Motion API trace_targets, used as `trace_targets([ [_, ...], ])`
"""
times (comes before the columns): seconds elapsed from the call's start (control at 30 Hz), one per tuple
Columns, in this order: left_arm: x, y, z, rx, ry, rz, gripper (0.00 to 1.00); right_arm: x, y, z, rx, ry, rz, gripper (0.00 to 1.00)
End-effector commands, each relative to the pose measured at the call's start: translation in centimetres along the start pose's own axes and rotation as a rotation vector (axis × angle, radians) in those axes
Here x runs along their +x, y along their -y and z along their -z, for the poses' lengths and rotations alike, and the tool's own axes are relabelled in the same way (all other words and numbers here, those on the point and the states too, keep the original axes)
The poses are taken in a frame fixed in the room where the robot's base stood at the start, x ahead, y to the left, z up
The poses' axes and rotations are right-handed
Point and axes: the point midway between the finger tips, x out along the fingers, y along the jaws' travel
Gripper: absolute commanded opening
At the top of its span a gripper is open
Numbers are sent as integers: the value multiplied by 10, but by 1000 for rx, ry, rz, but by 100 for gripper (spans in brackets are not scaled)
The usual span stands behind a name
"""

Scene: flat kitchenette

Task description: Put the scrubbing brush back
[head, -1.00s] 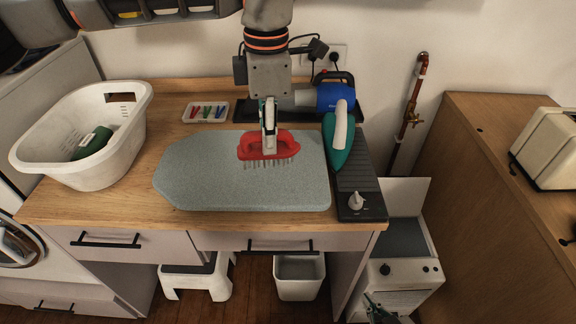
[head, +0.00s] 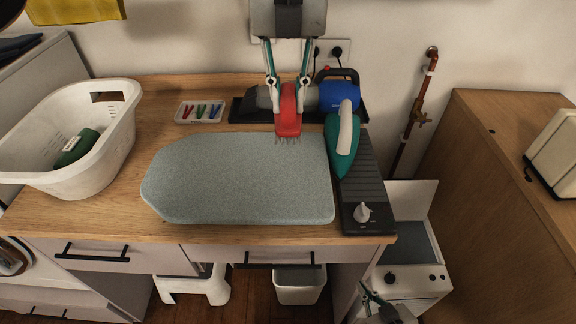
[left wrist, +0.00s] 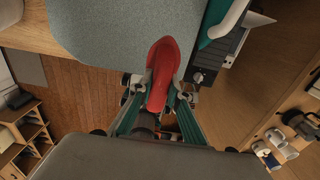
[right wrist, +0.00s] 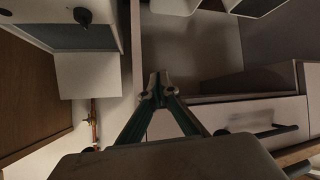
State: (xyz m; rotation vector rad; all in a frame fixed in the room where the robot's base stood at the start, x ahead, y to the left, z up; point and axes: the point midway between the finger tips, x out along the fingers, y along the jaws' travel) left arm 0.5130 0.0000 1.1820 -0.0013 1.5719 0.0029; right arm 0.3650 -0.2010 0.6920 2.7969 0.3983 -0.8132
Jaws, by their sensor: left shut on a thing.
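The red scrubbing brush (head: 289,118) is held end-on to the head view, bristles down, over the back edge of the grey ironing pad (head: 235,180). My left gripper (head: 288,88) is shut on its red body. The brush also shows in the left wrist view (left wrist: 163,68), between the fingers. I cannot tell whether the bristles touch the pad. My right gripper (head: 370,297) is low at the front right, beyond the desk; in the right wrist view its fingertips (right wrist: 158,88) meet, with nothing between them.
Behind the brush, a black tray (head: 241,110) carries a blue-and-grey appliance (head: 338,95). A teal iron (head: 341,150) stands on a black rest to the right. A white tray with several coloured clips (head: 200,111) and a laundry basket (head: 112,140) are to the left.

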Motion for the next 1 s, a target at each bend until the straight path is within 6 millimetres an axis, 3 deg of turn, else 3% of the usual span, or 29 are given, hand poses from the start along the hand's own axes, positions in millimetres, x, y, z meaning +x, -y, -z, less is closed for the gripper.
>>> trace_targets([
  [0.1,31,0,1,3,-5,0,0,-1,0,-1,0,4,1,0],
  [0.4,97,0,0,3,-2,2,0,-3,0,0,-1,10,1,0],
  [0.73,124,0,0,3,-1,1,0,-5,-1,2,-1,10,0,0],
  [1.0,158,0,0,3,0,1,0,-7,-3,8,-1,7,-2,0],
])
